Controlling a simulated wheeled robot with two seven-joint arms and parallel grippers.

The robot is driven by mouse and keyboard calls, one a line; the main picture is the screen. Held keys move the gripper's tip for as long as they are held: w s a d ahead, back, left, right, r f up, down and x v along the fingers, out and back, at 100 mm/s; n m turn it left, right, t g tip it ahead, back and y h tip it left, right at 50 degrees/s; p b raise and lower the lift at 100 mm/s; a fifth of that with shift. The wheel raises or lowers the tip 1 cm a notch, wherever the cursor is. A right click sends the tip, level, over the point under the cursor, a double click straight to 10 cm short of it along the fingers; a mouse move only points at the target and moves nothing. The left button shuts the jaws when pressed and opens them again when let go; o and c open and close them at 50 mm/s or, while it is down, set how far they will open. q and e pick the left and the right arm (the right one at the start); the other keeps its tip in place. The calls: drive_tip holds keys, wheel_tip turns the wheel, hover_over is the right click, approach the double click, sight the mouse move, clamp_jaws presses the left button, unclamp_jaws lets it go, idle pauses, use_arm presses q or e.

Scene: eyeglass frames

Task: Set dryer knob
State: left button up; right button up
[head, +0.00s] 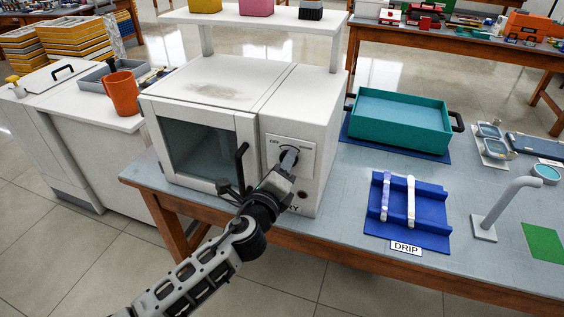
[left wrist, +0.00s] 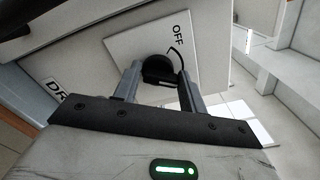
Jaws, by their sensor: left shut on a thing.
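The dryer (head: 215,110) is a white box with a dark glass door on the left and a control panel on the right of its front. Its black knob (head: 289,154) sits on a pale plate with lettering above it. In the left wrist view the knob (left wrist: 158,69) shows near a label reading OFF and a partly hidden label starting DR. My left gripper (head: 287,162) is at the panel, shut on the knob, with its fingers (left wrist: 158,84) on either side of it. The knob's pointer direction is hard to tell. My right gripper is in neither view.
The door handle (head: 240,163) stands out just left of my gripper. A small red button (head: 302,194) is below the knob. Right of the dryer are a teal bin (head: 400,118), a blue rack (head: 425,198) by a DRIP label, and a grey bent post (head: 486,228).

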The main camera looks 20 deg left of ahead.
use_arm(q)
drive_tip(key=shift+w+d+r+m, duration=0.1)
drive_tip(key=shift+r+m, duration=0.1)
drive_tip(key=shift+m, duration=0.45)
drive_tip(key=shift+r+m, duration=0.2)
drive_tip(key=shift+m, duration=0.75)
drive_tip(key=o, duration=0.7)
drive_tip(key=shift+o, duration=1)
drive_tip(key=shift+d, duration=0.1)
drive_tip(key=shift+f, duration=0.2)
